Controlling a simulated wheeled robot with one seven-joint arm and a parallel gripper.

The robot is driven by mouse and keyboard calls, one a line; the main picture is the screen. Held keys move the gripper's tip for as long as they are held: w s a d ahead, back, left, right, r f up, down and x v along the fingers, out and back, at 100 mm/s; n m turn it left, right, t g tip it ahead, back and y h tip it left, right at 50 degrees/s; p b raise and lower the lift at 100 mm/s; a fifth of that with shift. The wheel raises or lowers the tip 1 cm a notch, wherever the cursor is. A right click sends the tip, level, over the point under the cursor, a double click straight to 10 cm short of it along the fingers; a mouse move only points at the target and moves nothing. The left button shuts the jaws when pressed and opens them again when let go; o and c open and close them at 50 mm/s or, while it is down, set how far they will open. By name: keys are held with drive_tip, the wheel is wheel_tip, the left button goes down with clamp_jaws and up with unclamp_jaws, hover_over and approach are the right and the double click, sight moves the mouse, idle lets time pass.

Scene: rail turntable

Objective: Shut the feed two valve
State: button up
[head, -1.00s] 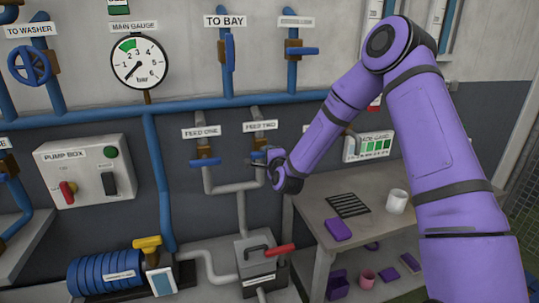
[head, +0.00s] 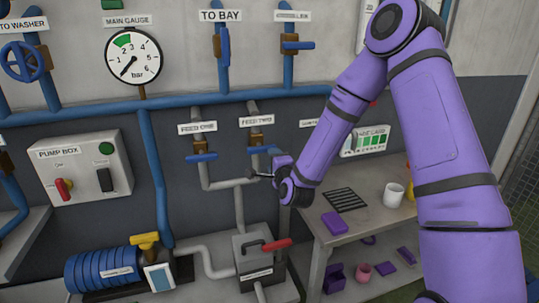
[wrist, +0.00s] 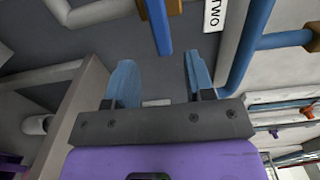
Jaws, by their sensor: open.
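The feed two valve is under the FEED TWO label (head: 256,120). Its blue lever (head: 263,149) lies level, crosswise to its upright grey pipe. In the wrist view, the blue lever (wrist: 160,28) lies ahead of the gap between my fingertips, with the label's word TWO beside it. My gripper (head: 256,173) is open and empty just below the lever in the head view. Its two blue-grey fingers show in the wrist view (wrist: 157,68), apart from the lever.
The feed one valve's blue lever (head: 201,157) is close by on the left, also level. Below are a grey box with a red handle (head: 276,245) and a blue ribbed cylinder (head: 100,270). A table (head: 370,228) with a white mug (head: 393,192) stands at the right.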

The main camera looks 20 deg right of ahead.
drive_tip(key=shift+s, duration=1.2)
drive_tip(key=s+r+n+g+y, duration=0.1)
drive_tip(key=s+r+n+g, duration=0.6)
drive_tip(key=s+r+n, duration=0.45)
drive_tip(key=s+d+r+n+g, duration=0.1)
drive_tip(key=s+r+n+g, duration=0.1)
drive_tip(key=s, duration=0.6)
drive_tip(key=s+d+r+n+g, duration=0.2)
drive_tip(key=s+r, duration=0.2)
drive_tip(key=s, duration=0.5)
drive_tip(key=s+d+r+n+g+h, duration=0.1)
drive_tip(key=s+r, duration=0.3)
drive_tip(key=s, duration=0.5)
drive_tip(key=shift+d+n+g, duration=0.4)
drive_tip(key=shift+d+n, duration=0.25)
drive_tip(key=shift+n, duration=0.2)
